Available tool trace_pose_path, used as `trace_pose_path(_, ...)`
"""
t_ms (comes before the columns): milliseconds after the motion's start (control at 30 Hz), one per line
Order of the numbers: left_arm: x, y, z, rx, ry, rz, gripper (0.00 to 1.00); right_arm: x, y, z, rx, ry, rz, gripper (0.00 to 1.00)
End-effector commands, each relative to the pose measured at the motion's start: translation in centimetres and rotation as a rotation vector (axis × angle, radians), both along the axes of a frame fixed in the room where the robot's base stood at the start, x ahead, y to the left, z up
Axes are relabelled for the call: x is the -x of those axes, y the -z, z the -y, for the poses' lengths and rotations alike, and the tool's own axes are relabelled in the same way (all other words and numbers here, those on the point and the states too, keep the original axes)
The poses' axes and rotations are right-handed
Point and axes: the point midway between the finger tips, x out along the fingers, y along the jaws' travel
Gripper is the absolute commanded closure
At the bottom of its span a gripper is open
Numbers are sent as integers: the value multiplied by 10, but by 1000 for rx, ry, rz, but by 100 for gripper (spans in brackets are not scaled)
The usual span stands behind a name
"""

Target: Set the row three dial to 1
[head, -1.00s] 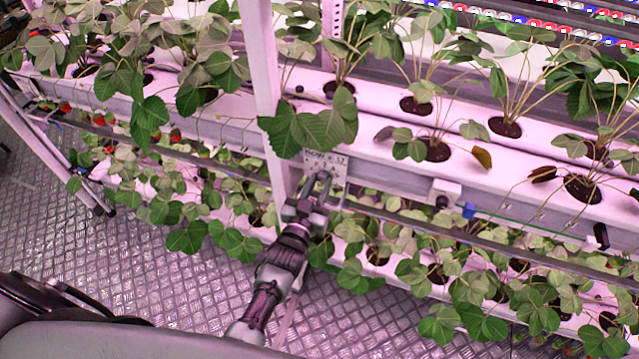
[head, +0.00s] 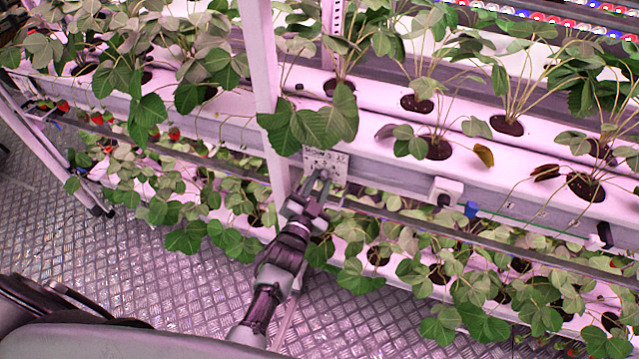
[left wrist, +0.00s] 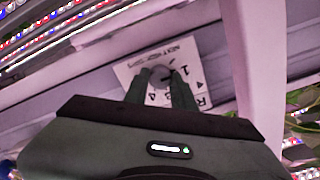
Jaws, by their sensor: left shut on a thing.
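The row dial's white plate (head: 336,164) is fixed to the front of the upper rack's rail, just right of the white upright post. The left wrist view shows the plate (left wrist: 190,60) close up, tilted, with printed numbers and letters around a round grey dial knob (left wrist: 160,77). My left gripper (head: 318,185) reaches up to the plate. In the left wrist view its fingers (left wrist: 158,88) are shut on the dial knob, one on each side. The knob's pointer is too small to read surely. My right gripper is not in view.
The white upright post (head: 263,100) stands close left of the plate. Strawberry leaves (head: 312,122) hang just above it. A small white box (head: 446,191) and a blue piece (head: 471,209) sit on the rail to the right. The metal floor (head: 150,270) is clear at lower left.

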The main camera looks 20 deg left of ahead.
Motion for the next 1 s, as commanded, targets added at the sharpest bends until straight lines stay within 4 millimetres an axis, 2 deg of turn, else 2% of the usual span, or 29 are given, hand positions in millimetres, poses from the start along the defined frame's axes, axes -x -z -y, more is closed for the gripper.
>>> trace_pose_path(300, 0, 1, 0, -135, 0, 3, 100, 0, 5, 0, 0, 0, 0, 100)
trace_pose_path(867, 0, 0, 0, -165, 0, 4, 100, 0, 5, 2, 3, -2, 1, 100)
trace_pose_path(900, 0, 1, 0, -165, 0, 4, 64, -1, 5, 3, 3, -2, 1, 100)
trace_pose_path(933, 0, 1, 0, -165, 0, 4, 55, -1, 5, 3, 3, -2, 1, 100)
trace_pose_path(1000, 0, 0, 0, -164, 0, 4, 53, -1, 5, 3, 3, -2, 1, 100)
